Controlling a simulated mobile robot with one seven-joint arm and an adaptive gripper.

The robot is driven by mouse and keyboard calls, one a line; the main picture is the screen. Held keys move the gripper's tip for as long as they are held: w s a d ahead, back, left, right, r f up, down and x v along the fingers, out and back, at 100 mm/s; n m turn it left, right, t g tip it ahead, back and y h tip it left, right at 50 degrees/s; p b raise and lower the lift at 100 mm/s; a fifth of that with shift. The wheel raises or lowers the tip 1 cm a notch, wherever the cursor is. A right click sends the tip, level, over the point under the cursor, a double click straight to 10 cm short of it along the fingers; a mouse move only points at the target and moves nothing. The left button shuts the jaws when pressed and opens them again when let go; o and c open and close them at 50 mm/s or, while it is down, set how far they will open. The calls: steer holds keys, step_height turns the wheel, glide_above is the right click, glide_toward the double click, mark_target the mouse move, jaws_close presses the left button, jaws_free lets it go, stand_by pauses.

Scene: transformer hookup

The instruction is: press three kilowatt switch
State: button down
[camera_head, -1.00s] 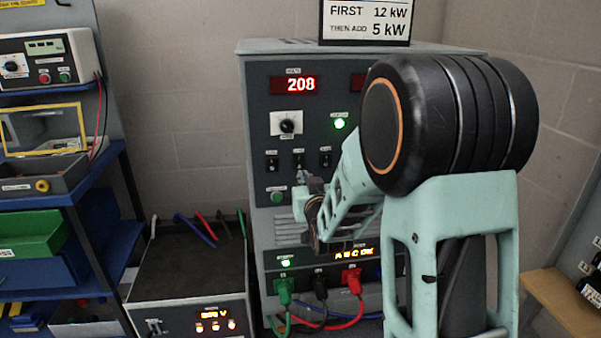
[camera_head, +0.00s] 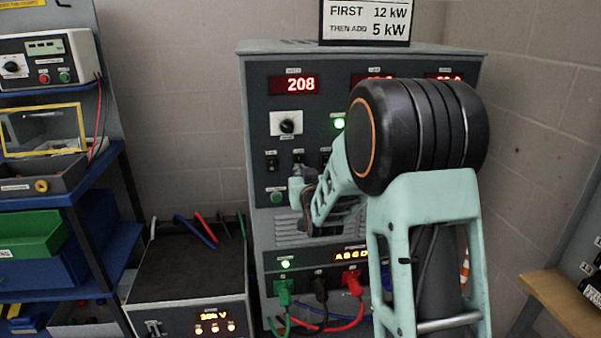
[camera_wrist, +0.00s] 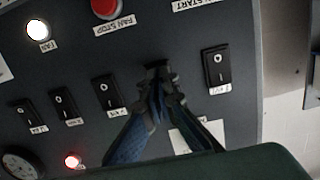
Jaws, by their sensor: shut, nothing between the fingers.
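The grey load panel (camera_head: 375,120) carries a row of black rocker switches. In the head view the leftmost switch (camera_head: 272,163) is clear, and the second switch (camera_head: 299,157) shows just above my gripper (camera_head: 298,188). In the wrist view my gripper (camera_wrist: 160,75) is shut and empty, its tips over the row between one switch (camera_wrist: 216,67) on the right and several on the left, the nearest being this switch (camera_wrist: 108,91). The tips cover the panel there; contact cannot be told. The switch labels are too small to read, so I cannot tell which is three kilowatt.
The red fan stop button (camera_wrist: 105,7) and a lit lamp (camera_wrist: 37,30) are close by. Green, black and red plugs (camera_head: 352,283) with cables sit low on the panel. A sign (camera_head: 367,22) stands on top; a blue shelf (camera_head: 75,190) is left.

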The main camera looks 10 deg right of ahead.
steer(key=f+t+b, duration=0.1)
steer(key=b, duration=0.4)
steer(key=shift+w, duration=0.4)
steer(key=shift+b, duration=0.95)
steer(key=shift+r, duration=0.3)
